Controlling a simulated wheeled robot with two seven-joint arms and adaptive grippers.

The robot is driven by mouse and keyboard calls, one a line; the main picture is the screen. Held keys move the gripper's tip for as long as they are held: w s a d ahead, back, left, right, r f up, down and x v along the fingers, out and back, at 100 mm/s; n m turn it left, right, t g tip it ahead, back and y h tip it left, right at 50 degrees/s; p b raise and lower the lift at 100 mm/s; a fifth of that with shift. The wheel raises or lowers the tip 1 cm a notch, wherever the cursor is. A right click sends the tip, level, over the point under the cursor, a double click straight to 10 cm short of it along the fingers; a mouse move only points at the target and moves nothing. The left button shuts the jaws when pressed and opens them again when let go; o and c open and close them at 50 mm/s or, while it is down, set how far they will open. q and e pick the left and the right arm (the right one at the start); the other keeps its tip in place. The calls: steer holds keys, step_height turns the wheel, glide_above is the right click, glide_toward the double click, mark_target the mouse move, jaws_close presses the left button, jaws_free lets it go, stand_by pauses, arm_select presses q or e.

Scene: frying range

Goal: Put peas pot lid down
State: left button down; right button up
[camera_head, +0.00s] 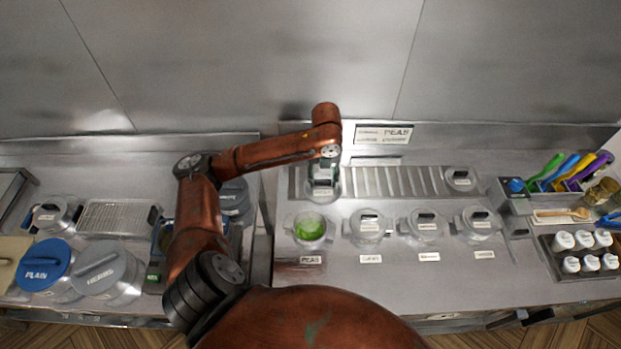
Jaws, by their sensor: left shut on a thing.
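The peas pot (310,228) stands uncovered at the left of the row of pots, with green peas inside and a PEAS label (311,260) in front of it. My left gripper (323,176) points down behind the peas pot, over the left end of the ribbed metal rack (400,181). It is shut on the pot lid (322,191), which is partly hidden by the gripper. I cannot tell whether the lid touches the rack. My right gripper is not in view.
Several lidded pots (369,226) stand to the right of the peas pot. Another lid (460,179) lies at the rack's right end; the rack's middle is clear. A PEAS sign (384,134) is behind. Coloured-handled utensils (571,171) and white-capped shakers (588,250) are at right.

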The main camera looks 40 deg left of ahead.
arm_select(q)
steer(key=w+a+f, duration=0.2)
steer(key=a, duration=0.1)
steer(key=w+a+f, duration=0.2)
steer(key=a+f, duration=0.1)
steer(key=a, duration=0.1)
steer(key=w+a+f+p, duration=0.1)
steer(key=w+a+f, duration=0.2)
steer(key=shift+a+f, duration=0.15)
steer(key=shift+f, duration=0.05)
steer(key=shift+w+a+f, duration=0.2)
steer(key=shift+a+f, duration=0.25)
steer(key=shift+f, duration=0.25)
step_height(320, 180, down, 2)
steer(key=shift+f+p, duration=0.1)
steer(key=shift+p, duration=0.25)
steer(key=shift+f, duration=0.4)
steer(key=shift+f, duration=0.15)
steer(key=c, duration=1.2)
jaws_free()
steer(key=shift+o, duration=0.3)
